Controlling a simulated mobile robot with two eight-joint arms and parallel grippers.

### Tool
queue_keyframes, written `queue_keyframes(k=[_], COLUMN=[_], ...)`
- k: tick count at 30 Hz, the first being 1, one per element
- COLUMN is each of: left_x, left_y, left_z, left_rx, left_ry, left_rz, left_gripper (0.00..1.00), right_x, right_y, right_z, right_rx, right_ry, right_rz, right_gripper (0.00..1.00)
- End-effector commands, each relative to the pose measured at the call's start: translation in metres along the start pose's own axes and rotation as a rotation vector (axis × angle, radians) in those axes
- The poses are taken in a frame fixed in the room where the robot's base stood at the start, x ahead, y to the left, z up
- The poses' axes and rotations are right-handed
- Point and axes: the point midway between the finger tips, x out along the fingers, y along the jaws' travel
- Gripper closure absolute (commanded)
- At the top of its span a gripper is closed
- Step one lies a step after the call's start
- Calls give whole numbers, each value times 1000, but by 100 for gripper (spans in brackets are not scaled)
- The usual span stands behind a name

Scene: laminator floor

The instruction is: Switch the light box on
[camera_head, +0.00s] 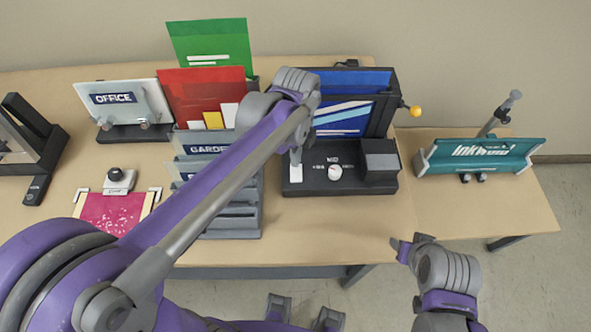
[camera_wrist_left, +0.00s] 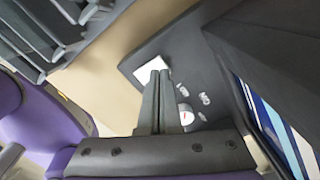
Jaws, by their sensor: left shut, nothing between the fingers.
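A black machine with a blue striped panel (camera_head: 343,118) stands at the middle back of the table. No label shows that it is the light box. Its base carries a white square switch (camera_head: 296,174) and a white dial (camera_head: 335,172) under the word MID. My left gripper (camera_head: 296,158) is shut and empty, its tips right over the switch. In the left wrist view the shut fingers (camera_wrist_left: 161,78) reach the edge of the white switch (camera_wrist_left: 152,70); contact cannot be told. The dial (camera_wrist_left: 187,118) is beside them. My right gripper (camera_head: 410,246) hangs beyond the table's front edge, its jaws unclear.
A grey rack (camera_head: 230,222) with folders stands left of the machine. An OFFICE panel (camera_head: 120,112) and a pink sheet (camera_head: 108,213) are further left. A yellow-knobbed lever (camera_head: 415,111) sticks out at right. A teal sign (camera_head: 480,157) stands on the side table. Bare tabletop lies before the machine.

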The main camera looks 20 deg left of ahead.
Motion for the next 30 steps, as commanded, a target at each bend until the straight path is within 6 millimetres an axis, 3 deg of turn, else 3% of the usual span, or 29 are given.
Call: queue_keyframes(k=[30], left_x=[12], left_y=[0], left_z=[0], left_rx=[0], left_ry=[0], left_rz=[0], left_gripper=[100], right_x=[7], right_y=[0], right_z=[7], right_rx=[0], right_ry=[-6], right_rz=[0], right_gripper=[50])
